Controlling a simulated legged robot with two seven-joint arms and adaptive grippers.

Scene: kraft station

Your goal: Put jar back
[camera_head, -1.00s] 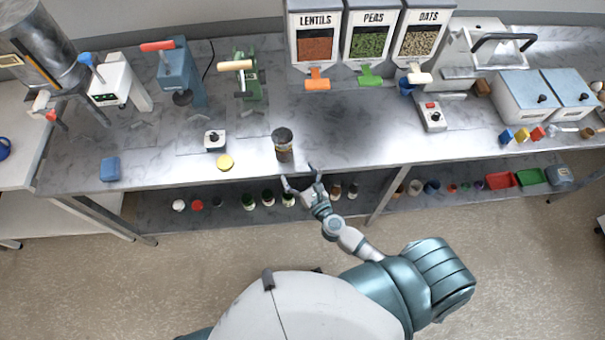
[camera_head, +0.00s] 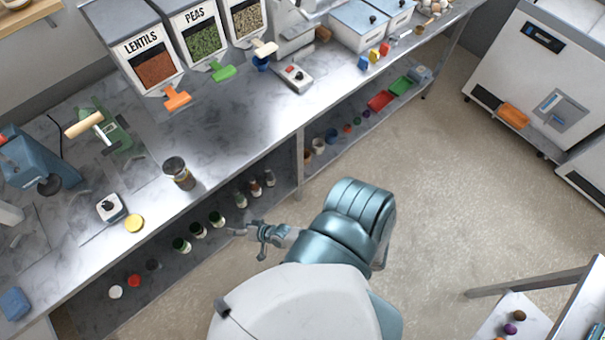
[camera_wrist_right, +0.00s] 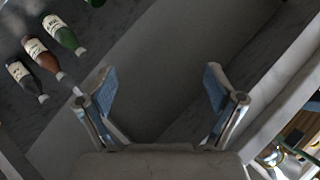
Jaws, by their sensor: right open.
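A glass jar (camera_head: 179,173) with a dark top stands upright on the marble counter near its front edge, in the head view. My right gripper (camera_head: 245,232) is in front of the counter, to the right of the jar and apart from it. In the right wrist view the right gripper (camera_wrist_right: 160,92) has its two fingers spread wide with nothing between them. The jar cannot be made out in the wrist view. My left gripper is not in view.
Several bottles stand on the lower shelf; a green bottle (camera_wrist_right: 62,31) shows in the wrist view. Dispensers (camera_head: 148,60) line the counter's back. The floor (camera_head: 400,180) at right is clear.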

